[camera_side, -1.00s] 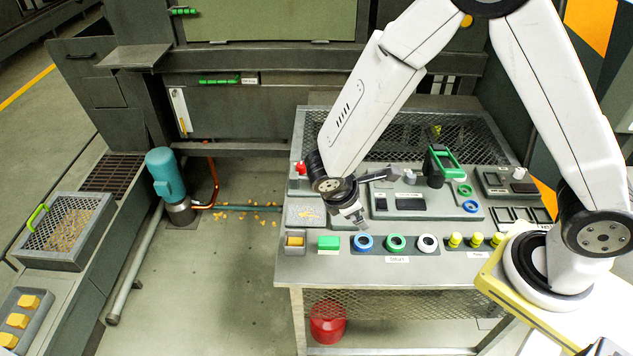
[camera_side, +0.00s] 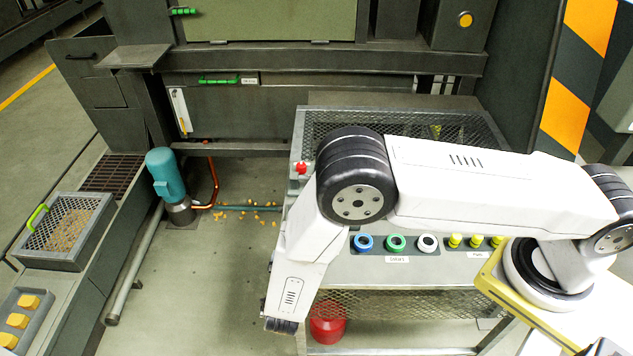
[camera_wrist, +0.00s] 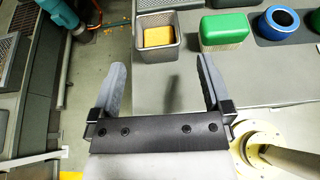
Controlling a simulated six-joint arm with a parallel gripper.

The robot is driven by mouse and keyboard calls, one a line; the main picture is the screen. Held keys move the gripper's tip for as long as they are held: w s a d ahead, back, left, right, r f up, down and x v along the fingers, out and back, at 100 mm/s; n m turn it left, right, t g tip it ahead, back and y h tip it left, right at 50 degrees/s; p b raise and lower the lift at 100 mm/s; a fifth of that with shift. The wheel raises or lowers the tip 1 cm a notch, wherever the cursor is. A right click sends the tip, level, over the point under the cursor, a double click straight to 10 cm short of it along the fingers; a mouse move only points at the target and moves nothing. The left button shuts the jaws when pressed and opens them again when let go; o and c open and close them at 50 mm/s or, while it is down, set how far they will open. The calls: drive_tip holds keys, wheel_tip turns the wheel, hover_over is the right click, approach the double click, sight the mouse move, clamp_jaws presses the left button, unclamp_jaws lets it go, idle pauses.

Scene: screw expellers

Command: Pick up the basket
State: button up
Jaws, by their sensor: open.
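The basket (camera_side: 38,252) is a grey mesh tray of yellowish chips with a green handle (camera_side: 37,216). In the side view it sits on the grey ledge at the far left. In the wrist view a grey mesh edge (camera_wrist: 7,50) at the top left may be part of it, but I cannot tell for sure. My gripper (camera_wrist: 160,62) shows in the wrist view with its two fingers wide apart and nothing between them. In the side view my arm points down at the table's left front edge, right of the basket and apart from it; the fingers cannot be made out there.
A teal motor (camera_side: 166,174) with a pipe stands between basket and table. The floor between them is largely clear.

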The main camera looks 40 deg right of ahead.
drive_tip(key=shift+a+f, duration=0.1)
drive_tip(key=shift+w, duration=0.1)
drive_tip(key=shift+x, duration=1.25)
drive_tip(key=shift+x, duration=2.6)
drive_tip(key=shift+c, duration=0.2)
drive_tip(key=c, duration=1.2)
